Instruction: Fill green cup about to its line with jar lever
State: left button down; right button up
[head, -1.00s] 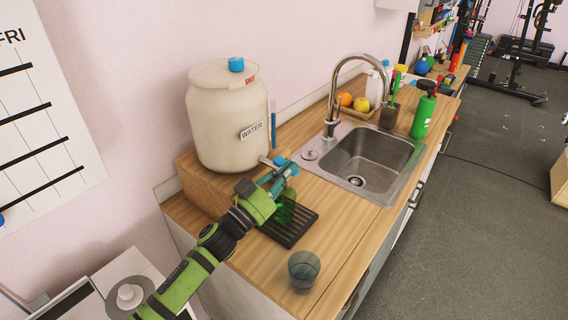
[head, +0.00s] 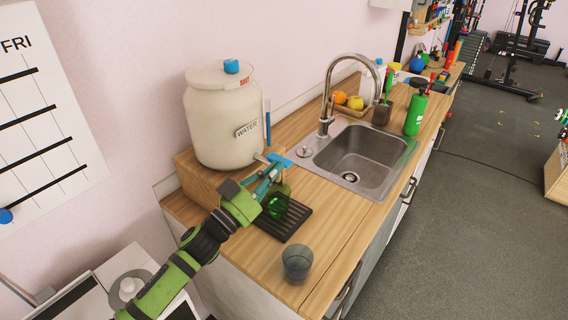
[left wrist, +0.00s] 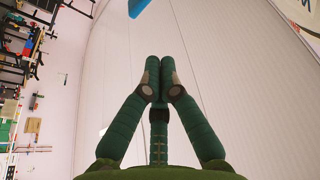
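The cream water jar (head: 224,125) stands on a wooden block (head: 205,187). Its blue lever (head: 281,161) juts out at the jar's lower right; a blue piece also shows at the top of the left wrist view (left wrist: 137,7). The green cup (head: 277,207) is on the black drip tray (head: 291,226) below the lever, partly hidden by my gripper. Its line and water level cannot be made out. My left gripper (head: 270,175) is beside the lever, above the cup. In the left wrist view its fingertips (left wrist: 158,66) are together with nothing seen between them. My right gripper is out of view.
A grey-blue glass (head: 297,262) stands near the counter's front edge. The sink (head: 358,160) and tap (head: 327,115) are to the right, with fruit (head: 348,101) and a green bottle (head: 416,112) beyond. Bare wood lies between tray and sink.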

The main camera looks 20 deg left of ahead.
pick_arm(q)
jog(key=v, duration=0.2)
jog(key=b+v, duration=0.1)
jog(key=v, duration=0.2)
jog(key=shift+a+f+b, duration=0.2)
jog(key=shift+a+b, duration=0.1)
jog(key=shift+a, duration=0.05)
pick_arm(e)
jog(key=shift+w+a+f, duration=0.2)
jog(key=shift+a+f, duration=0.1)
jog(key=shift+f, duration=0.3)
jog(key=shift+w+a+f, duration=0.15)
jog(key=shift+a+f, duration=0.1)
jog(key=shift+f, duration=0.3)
